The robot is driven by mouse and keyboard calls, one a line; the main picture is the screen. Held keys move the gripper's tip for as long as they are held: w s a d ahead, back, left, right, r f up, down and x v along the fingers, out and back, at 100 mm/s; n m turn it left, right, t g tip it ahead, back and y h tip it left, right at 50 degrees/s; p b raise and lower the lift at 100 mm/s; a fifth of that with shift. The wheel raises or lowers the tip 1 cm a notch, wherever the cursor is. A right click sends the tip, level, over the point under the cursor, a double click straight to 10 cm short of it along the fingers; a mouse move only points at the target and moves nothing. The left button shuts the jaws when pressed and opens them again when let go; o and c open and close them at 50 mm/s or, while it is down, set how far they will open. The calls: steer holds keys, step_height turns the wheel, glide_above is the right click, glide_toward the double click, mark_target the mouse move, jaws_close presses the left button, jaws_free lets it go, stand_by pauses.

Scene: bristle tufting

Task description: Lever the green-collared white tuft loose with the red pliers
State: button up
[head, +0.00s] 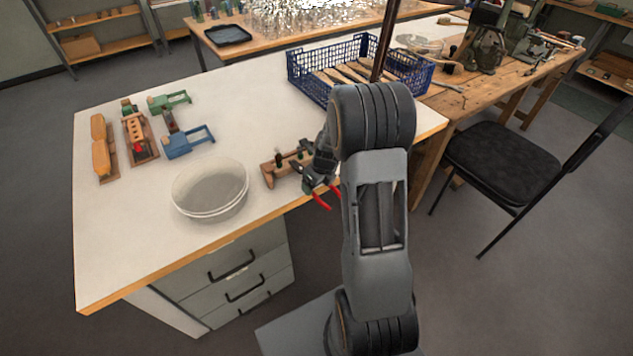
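The red pliers (324,200) are at my gripper (314,180), at the table's front edge. Their red handles stick out below it, over the edge. My gripper looks shut on them, though the wrist hides part of the grip. Left of it, close by, a wooden brush block (270,173) lies on the white table, with small dark upright pieces on it. The pliers' jaws are too small and dark to tell apart from the gripper and block. I cannot make out the white tuft or its green collar at this size.
A white round bowl (210,188) stands left of the block. Farther left are a blue tool (188,142), a green tool (170,100) and wooden brush pieces (101,150). A blue crate (310,82) stands behind my arm. The table's middle (245,110) is clear.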

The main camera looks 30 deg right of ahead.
steer(key=shift+s+f+b, duration=0.15)
steer(key=shift+f+b, duration=0.1)
steer(key=shift+b, duration=0.25)
stand_by(1.0)
steer(key=shift+s+d, duration=0.15)
steer(key=shift+s, duration=0.35)
steer(key=shift+s+d+r, duration=0.1)
steer(key=shift+s, duration=0.05)
steer(key=shift+s+d+r, duration=0.1)
steer(key=shift+s+d, duration=0.15)
steer(key=shift+s, duration=0.5)
steer(key=shift+s+d+r, duration=0.1)
steer(key=shift+s+d, duration=0.15)
steer(key=shift+s, duration=0.45)
steer(key=shift+s, duration=0.1)
steer(key=shift+r, duration=0.2)
steer(key=shift+w+p+v, duration=0.2)
steer(key=shift+p+v, duration=0.7)
steer(key=shift+p, duration=0.15)
steer(key=shift+w+p+v, duration=0.2)
steer(key=shift+p+v, duration=0.75)
steer(key=shift+p, duration=0.1)
steer(key=shift+w+p+v, duration=0.2)
steer(key=shift+p+v, duration=0.7)
steer(key=shift+p, duration=0.15)
